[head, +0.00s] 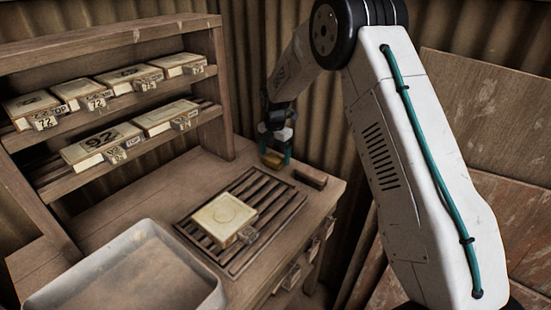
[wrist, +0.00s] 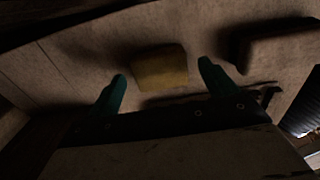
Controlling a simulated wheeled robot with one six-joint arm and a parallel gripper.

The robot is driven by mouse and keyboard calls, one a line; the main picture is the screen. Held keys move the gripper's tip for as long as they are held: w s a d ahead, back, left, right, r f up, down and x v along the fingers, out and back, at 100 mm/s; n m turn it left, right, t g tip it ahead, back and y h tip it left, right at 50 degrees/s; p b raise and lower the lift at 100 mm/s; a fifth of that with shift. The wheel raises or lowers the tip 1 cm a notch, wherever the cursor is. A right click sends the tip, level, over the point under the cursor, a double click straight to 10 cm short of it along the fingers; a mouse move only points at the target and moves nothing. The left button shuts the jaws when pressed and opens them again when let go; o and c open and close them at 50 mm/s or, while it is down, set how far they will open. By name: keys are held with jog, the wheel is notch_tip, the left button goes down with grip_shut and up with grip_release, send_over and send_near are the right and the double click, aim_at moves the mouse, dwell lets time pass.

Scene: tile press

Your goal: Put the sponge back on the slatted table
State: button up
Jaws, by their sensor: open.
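The yellow-brown sponge (head: 272,159) lies on the wooden bench top near its back edge, below my gripper. In the wrist view the sponge (wrist: 160,67) lies just beyond and between the two teal fingertips. My gripper (head: 276,150) is open, its fingers pointing down; in the wrist view its fingers (wrist: 161,78) are spread wide with nothing seen held between them. The slatted table (head: 276,208), a dark slatted rack set in the bench top, is nearer the front. A pale square block (head: 222,217) with a tag sits on its slats.
A dark wooden block (head: 311,177) lies right of the sponge; it also shows in the wrist view (wrist: 275,47). A pale tray (head: 130,275) stands at front left. A shelf (head: 215,105) with several tagged blocks stands at left. Corrugated wall rises close behind.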

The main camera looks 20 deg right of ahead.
aim_at(275, 157)
notch_tip(275, 157, up, 10)
jog(key=s+d+r+m, duration=0.1)
jog(key=s+r+m, duration=0.6)
jog(key=s, duration=0.4)
jog(key=s+d+r+m, duration=0.1)
jog(key=s+r+m, duration=0.4)
jog(key=s+r, duration=0.55)
jog(key=s+d+f+m+t, duration=0.1)
jog(key=s+f+m, duration=0.2)
jog(key=s+m, duration=1)
jog(key=s, duration=1.4)
jog(key=shift+s+d, duration=0.15)
jog(key=shift+s, duration=0.05)
jog(key=shift+f, duration=0.1)
